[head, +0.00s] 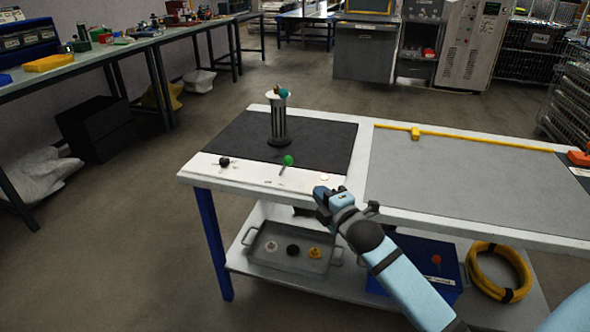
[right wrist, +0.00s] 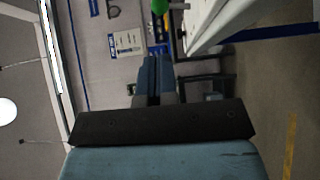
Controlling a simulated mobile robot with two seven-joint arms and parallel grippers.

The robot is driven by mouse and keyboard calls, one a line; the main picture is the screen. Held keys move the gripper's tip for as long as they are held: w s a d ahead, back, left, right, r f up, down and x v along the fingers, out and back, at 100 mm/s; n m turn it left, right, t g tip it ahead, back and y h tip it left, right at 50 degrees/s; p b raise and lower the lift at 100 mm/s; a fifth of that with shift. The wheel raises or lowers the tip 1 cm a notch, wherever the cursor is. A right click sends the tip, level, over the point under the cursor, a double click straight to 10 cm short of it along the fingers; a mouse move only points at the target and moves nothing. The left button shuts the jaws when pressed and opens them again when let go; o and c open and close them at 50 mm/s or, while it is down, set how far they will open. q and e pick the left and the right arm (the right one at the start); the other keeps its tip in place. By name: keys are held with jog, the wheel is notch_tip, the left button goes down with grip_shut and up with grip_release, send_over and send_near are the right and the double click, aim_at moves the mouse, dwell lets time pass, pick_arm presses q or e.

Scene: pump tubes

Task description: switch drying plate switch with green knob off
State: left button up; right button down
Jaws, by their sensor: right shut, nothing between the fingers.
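The switch with the green knob (head: 288,160) stands on the white front strip of the table, just in front of the black drying plate (head: 235,139). Its short lever tilts, with the green ball at the upper end. My right gripper (head: 320,191) is shut and empty at the table's front edge, to the right of the green knob and apart from it. In the right wrist view the closed fingers (right wrist: 156,75) point up, and the green knob (right wrist: 159,6) shows at the top edge, just beyond the fingertips. My left gripper is not in view.
A black knob (head: 224,162) sits left of the green one. A dark ribbed holder (head: 278,120) stands on the black plate. A grey mat (head: 470,174) covers the right side. The lower shelf holds a metal tray (head: 287,270) and a yellow hose coil (head: 483,273).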

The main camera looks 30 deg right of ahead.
aim_at(291, 164)
jog(key=w+b, duration=0.1)
jog(key=w, duration=0.3)
jog(key=w+b, duration=0.1)
jog(key=w, duration=0.3)
jog(key=w+b, duration=0.1)
jog(key=w, duration=0.3)
jog(key=shift+d, duration=0.4)
jog(key=shift+w+b, duration=0.4)
jog(key=shift+w, duration=0.2)
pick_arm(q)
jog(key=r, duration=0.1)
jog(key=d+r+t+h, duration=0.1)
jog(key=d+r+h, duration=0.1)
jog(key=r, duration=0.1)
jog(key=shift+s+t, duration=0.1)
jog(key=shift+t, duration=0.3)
